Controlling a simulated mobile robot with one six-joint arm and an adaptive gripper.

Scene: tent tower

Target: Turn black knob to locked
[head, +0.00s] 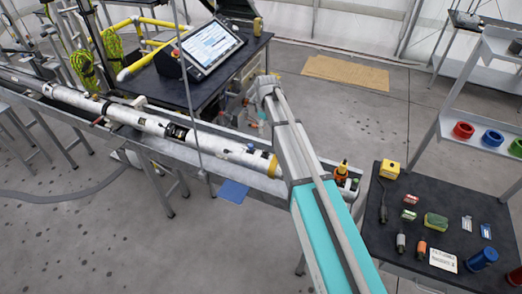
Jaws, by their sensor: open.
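A long white cylinder (140,122) lies along a grey metal trough (150,140), with dark bands, small dark fittings and a yellow ring (273,166) at its right end. Small dark parts sit on top of the cylinder, including one near its right end (250,148). They are too small to tell which, if any, is the black knob, or whether it is locked. My arm, grey with a teal section, reaches up from the bottom and crosses in front of the trough's right part. I cannot make out my gripper; the arm hides what lies behind it.
A tilted screen (212,48) stands on a dark bench behind the trough. A black table (400,262) at right holds a yellow box, sponge, small tools and a blue cup (482,259). Shelves with coloured rings stand at far right. A thin upright pole (188,90) crosses before the cylinder.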

